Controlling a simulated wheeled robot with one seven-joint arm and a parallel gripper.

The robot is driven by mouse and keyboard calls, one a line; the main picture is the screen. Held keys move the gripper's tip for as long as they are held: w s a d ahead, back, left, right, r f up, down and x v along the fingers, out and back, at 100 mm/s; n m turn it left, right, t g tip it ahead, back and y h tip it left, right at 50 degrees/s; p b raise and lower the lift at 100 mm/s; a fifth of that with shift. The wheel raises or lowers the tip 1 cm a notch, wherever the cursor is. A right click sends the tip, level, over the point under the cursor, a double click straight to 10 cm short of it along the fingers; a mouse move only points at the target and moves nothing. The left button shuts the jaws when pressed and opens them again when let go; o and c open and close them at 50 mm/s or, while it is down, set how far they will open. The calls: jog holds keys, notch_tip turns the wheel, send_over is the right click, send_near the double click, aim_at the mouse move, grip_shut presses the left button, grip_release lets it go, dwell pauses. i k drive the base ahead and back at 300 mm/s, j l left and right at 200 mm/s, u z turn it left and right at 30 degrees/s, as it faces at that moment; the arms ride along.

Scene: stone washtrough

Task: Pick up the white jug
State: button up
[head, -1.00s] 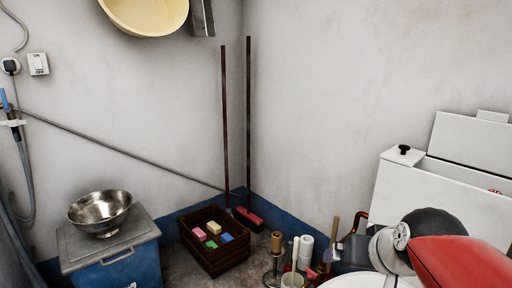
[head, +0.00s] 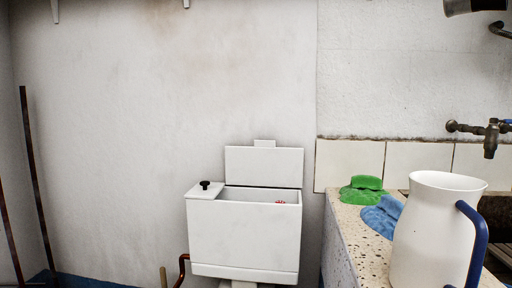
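The white jug (head: 428,232) stands upright at the lower right of the head view, near the stone washtrough's speckled ledge (head: 347,228). It is tall, with a wide open mouth and a blue handle (head: 477,240) on its right side. Its base is cut off by the bottom edge of the picture, so I cannot tell exactly what it rests on. My gripper is not in view.
A green cloth or sponge (head: 363,189) and a blue cloth (head: 383,216) lie on the ledge left of the jug. A metal tap (head: 490,137) projects from the wall behind. A white cistern-like box (head: 243,233) with a raised lid stands left of the trough.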

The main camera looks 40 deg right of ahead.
aim_at(441, 240)
jog(key=k+j+z, duration=0.5)
jog(key=l+z, duration=0.1)
jog(key=z, duration=1.55)
jog(key=l+u, duration=0.2)
jog(key=u, duration=0.3)
jog(key=k+l+u, duration=0.1)
jog(key=u, duration=0.4)
jog(key=k+l+u, duration=0.15)
jog(key=u, duration=0.35)
jog(key=k+l, duration=0.75)
jog(key=l, duration=0.25)
